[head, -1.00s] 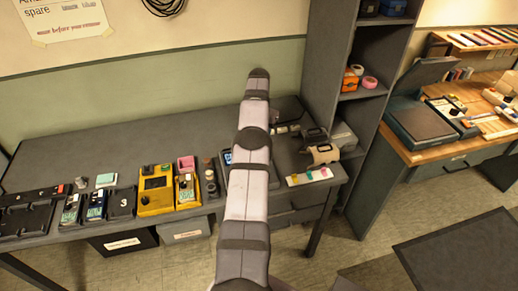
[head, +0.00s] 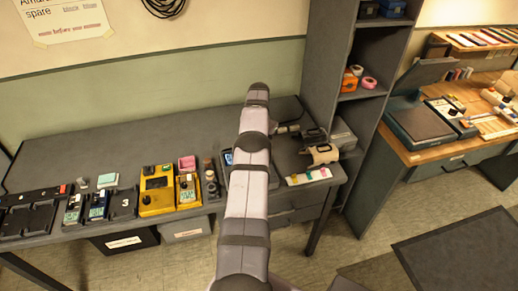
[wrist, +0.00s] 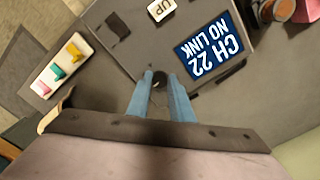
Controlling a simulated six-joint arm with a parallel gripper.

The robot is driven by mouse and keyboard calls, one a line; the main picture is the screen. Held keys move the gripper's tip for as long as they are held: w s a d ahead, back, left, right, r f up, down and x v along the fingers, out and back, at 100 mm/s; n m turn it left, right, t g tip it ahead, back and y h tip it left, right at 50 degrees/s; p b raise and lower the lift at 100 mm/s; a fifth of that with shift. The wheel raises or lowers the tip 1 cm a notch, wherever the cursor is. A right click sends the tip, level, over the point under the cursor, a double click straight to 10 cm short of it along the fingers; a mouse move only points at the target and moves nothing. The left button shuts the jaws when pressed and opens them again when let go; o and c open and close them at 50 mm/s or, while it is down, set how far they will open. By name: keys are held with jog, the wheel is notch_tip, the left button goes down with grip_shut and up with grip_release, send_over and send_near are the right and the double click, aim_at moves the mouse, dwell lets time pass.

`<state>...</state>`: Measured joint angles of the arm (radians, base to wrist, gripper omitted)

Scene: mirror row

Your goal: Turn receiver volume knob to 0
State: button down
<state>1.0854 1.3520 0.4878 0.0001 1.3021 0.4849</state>
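The receiver is a dark flat box with a blue display (wrist: 210,48) reading "CH 22 NO LINK", upside down in the wrist view. In the head view only a sliver of the display (head: 228,157) shows left of my arm, which hides most of the receiver. A small dark round knob (wrist: 160,79) stands on the receiver's face. My gripper (wrist: 160,82) has its two blue fingers on either side of this knob, tips apart. I cannot tell whether they touch it. The knob's pointer and markings are not readable. The gripper is hidden in the head view.
A light "UP" switch label (wrist: 161,10) is on the receiver. A white strip with coloured tabs (wrist: 62,64) lies beside it. Yellow pedals (head: 157,190) and small bottles stand left of the receiver. A shelf unit (head: 330,100) rises at the right.

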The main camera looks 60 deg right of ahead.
jog(key=shift+n+b, duration=0.3)
jog(key=shift+n, duration=0.1)
jog(key=n+b, duration=0.1)
jog(key=n, duration=0.1)
jog(key=shift+n, duration=0.3)
jog(key=n, duration=0.5)
jog(key=shift+r, duration=0.1)
jog(key=n, duration=0.5)
jog(key=shift+d+b, duration=0.1)
jog(key=shift+b, duration=0.2)
jog(key=shift+w+n, duration=0.1)
jog(key=shift+n, duration=2.2)
jog(key=c, duration=1.7)
grip_release()
jog(key=shift+o, duration=0.6)
